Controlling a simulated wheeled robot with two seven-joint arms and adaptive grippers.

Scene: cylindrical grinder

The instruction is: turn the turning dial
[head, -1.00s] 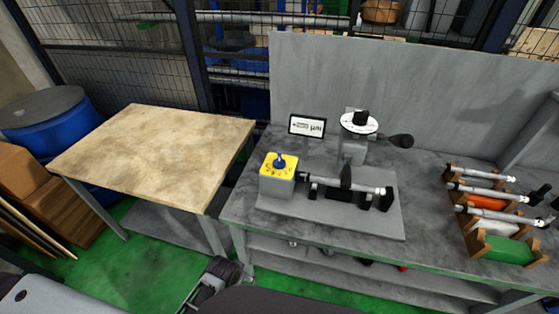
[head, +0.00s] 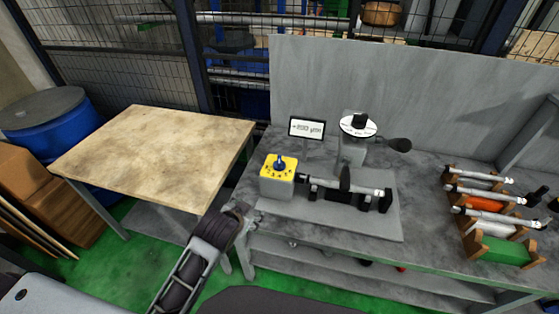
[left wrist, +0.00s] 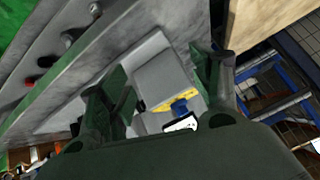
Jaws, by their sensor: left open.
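A blue dial knob (head: 280,162) sits on the yellow numbered top of a grey box (head: 277,187), at the left end of the grinder on the grey bench. My left gripper (head: 240,211) is at the bench's front left edge, in front of and left of the box, apart from it. In the left wrist view, the gripper (left wrist: 172,70) is open and empty, with the box, yellow plate and blue knob (left wrist: 180,106) seen beyond the gap between its fingers. A second dial, a white disc with a black knob (head: 359,122), stands behind. My right gripper is not in view.
A small display (head: 307,128) stands behind the box. The grinder spindle (head: 345,183) lies to its right. A rack with several gauges (head: 490,210) is at the right. A bare wooden table (head: 155,150) is at the left, with a gap before the bench.

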